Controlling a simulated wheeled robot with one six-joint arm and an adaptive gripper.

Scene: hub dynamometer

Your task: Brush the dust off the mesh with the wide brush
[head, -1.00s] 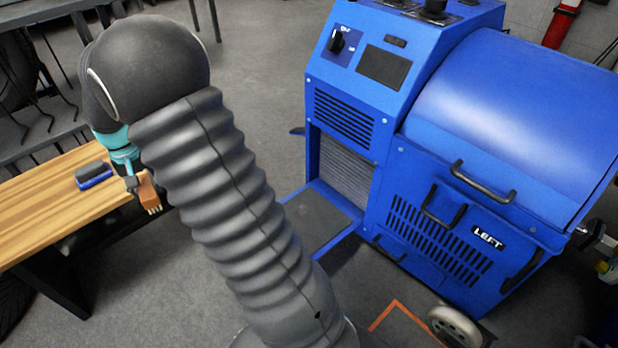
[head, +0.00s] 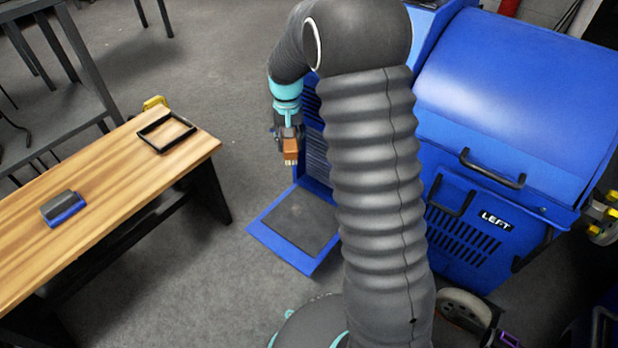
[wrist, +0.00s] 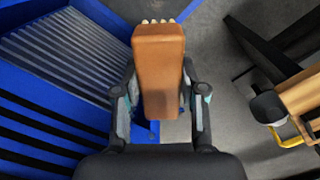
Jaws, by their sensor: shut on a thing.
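My gripper (head: 289,136) is shut on the brown wide brush (head: 290,150), whose pale bristles point down in the head view. In the wrist view my gripper (wrist: 160,105) holds the brush (wrist: 158,65) by its body, with the bristle tips at the far end. The grey ridged mesh (wrist: 75,50) shows in the wrist view inside a blue frame, left of the brush and apart from it. In the head view the mesh (head: 316,150) is mostly hidden behind my arm. I cannot make out dust on it.
The blue machine (head: 520,75) stands on the right. Its open door (head: 262,232), with a dark inner panel, lies low beneath my gripper. The wooden bench (head: 100,190) on the left carries a blue-and-grey block (head: 63,208) and a black frame (head: 142,142). Floor between them is clear.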

